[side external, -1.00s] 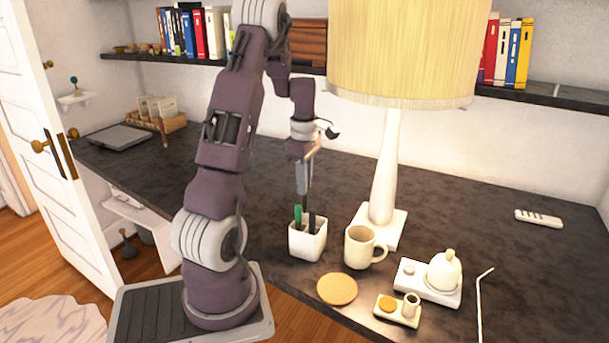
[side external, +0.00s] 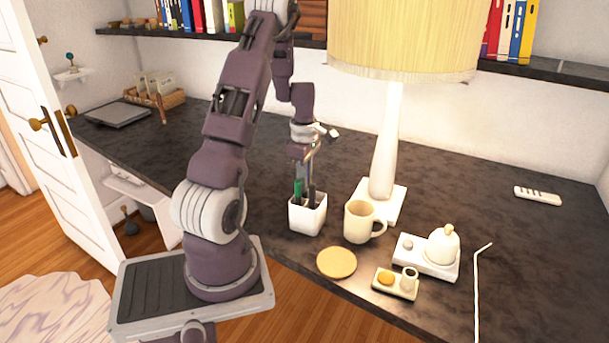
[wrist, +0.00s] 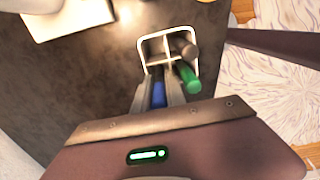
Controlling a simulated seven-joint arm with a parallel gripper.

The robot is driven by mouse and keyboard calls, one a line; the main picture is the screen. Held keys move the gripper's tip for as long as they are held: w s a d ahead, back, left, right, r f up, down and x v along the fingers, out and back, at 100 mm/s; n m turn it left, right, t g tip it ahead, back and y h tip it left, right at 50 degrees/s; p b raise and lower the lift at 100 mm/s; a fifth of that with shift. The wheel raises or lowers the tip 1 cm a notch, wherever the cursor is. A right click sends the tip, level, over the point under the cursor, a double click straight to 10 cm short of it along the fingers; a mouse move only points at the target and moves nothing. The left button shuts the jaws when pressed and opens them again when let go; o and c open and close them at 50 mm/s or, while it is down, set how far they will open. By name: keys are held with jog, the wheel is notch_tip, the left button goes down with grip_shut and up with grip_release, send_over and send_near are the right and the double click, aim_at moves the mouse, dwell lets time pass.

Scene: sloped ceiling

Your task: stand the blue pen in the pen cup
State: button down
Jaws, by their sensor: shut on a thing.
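The pen cup (side external: 308,218) is a white square holder on the dark desk, in front of my arm. In the wrist view its white rim (wrist: 141,46) and inner dividers show from above. My gripper (side external: 308,183) is just above the cup, pointing down, shut on the blue pen (wrist: 158,94). The blue pen points down at the cup's opening, beside the green pen. Its lower end is hard to see, so its depth is unclear.
A beige mug (side external: 359,222) stands close to the cup's right, with the lamp (side external: 385,150) behind it. A round cork coaster (side external: 337,262), a small tray (side external: 396,285) and a white dish set (side external: 428,262) lie in front and right. The desk behind is mostly clear.

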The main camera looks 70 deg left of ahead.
jog(key=shift+f, duration=0.15)
jog(key=c, duration=1.3)
grip_release()
notch_tip(320, 180, up, 7)
jog(key=shift+r, duration=0.1)
